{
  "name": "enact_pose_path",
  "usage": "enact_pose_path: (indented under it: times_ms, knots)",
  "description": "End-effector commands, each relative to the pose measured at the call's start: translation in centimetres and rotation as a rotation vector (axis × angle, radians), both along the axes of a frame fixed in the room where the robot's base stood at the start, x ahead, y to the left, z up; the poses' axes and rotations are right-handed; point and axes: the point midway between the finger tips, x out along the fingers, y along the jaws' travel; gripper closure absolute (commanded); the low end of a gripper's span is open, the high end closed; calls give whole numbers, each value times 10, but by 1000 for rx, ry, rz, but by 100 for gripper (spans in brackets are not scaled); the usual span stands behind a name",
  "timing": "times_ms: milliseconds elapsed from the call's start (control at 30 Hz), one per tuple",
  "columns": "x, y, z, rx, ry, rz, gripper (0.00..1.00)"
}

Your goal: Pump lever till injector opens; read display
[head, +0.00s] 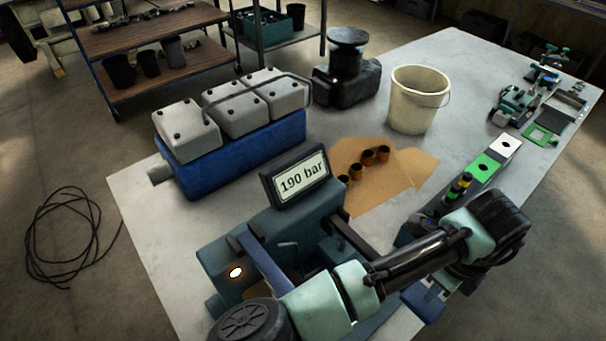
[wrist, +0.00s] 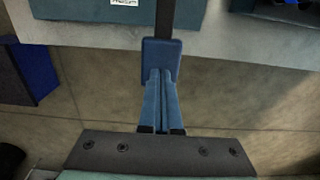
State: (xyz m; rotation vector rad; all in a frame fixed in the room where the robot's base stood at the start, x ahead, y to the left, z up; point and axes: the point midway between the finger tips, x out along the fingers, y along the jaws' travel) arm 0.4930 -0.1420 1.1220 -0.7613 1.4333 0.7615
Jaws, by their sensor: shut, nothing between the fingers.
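The injector tester (head: 236,240) is a teal unit on the near part of the bench. Its tilted display (head: 302,181) reads "190 bar". A dark lever bar (head: 352,238) runs from the tester toward the lower right and passes behind my arm. In the wrist view a dark bar ends in a blue block (wrist: 160,52), which looks like the lever's handle. My gripper (wrist: 163,74) is shut and empty, its blue fingertips over the near end of that block. I cannot tell whether they touch it. I cannot clearly make out an injector in the tester.
A blue engine block with grey covers (head: 235,140) stands at the left. A cream bucket (head: 419,98), small copper-coloured cups (head: 368,158) on brown paper, and a strip with green and white fields (head: 490,167) are on the bench. The bench edge (wrist: 90,45) lies beneath the lever.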

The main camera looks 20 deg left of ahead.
Motion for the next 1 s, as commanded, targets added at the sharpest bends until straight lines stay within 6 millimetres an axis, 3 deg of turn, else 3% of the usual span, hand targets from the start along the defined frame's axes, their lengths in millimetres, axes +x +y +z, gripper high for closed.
enact_pose_path:
  times_ms: [467,1000]
  knots:
    - [0,0,-1,0,0,0,100]
    - [1,2,-39,0,0,2,100]
